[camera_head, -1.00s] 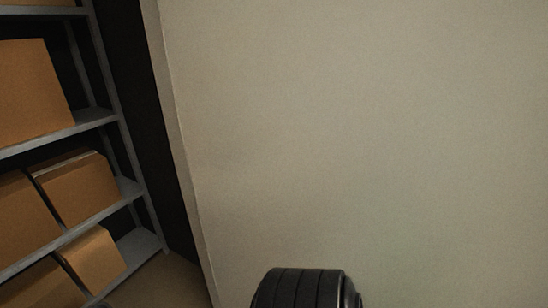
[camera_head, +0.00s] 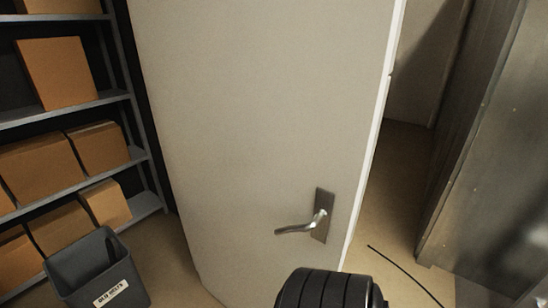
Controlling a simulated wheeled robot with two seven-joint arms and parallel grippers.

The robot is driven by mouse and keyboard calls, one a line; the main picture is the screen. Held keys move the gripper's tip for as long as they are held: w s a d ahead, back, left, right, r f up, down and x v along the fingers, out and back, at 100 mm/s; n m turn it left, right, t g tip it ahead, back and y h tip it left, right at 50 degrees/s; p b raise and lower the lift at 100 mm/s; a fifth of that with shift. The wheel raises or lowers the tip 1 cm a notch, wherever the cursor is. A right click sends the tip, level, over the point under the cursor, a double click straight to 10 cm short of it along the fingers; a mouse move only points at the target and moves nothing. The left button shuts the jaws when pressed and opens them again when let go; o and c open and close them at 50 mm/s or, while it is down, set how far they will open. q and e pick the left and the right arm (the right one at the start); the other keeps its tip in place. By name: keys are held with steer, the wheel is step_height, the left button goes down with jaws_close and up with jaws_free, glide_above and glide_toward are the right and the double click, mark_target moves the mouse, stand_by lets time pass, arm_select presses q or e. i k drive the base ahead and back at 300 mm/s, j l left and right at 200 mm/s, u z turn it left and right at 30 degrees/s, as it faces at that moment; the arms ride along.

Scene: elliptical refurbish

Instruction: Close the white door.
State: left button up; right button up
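The white door (camera_head: 240,120) stands in the middle of the head view, swung open, with its free edge on the right. A metal lever handle (camera_head: 299,226) on a dark plate sits low near that edge. To the right of the edge a gap shows floor and a wall behind. Neither gripper is in view. A black ribbed part, likely of my own arm, shows at the bottom centre in front of the door, and I cannot tell whether it touches it.
Grey metal shelves (camera_head: 70,110) with several cardboard boxes (camera_head: 62,72) stand at the left. A dark bin (camera_head: 78,262) with a label stands on the floor at lower left. A large metal cabinet (camera_head: 490,160) stands at right. A thin black cable (camera_head: 405,271) lies on the floor.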

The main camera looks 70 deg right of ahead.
mark_target(267, 112)
steer(key=k+l, duration=0.95)
steer(key=k, duration=0.2)
steer(key=i+l, duration=0.1)
steer(key=l, duration=0.4)
steer(key=i+l, duration=0.1)
steer(key=l, duration=0.4)
steer(key=i+l, duration=0.1)
steer(key=l, duration=0.4)
steer(key=i+l, duration=0.1)
steer(key=l, duration=0.4)
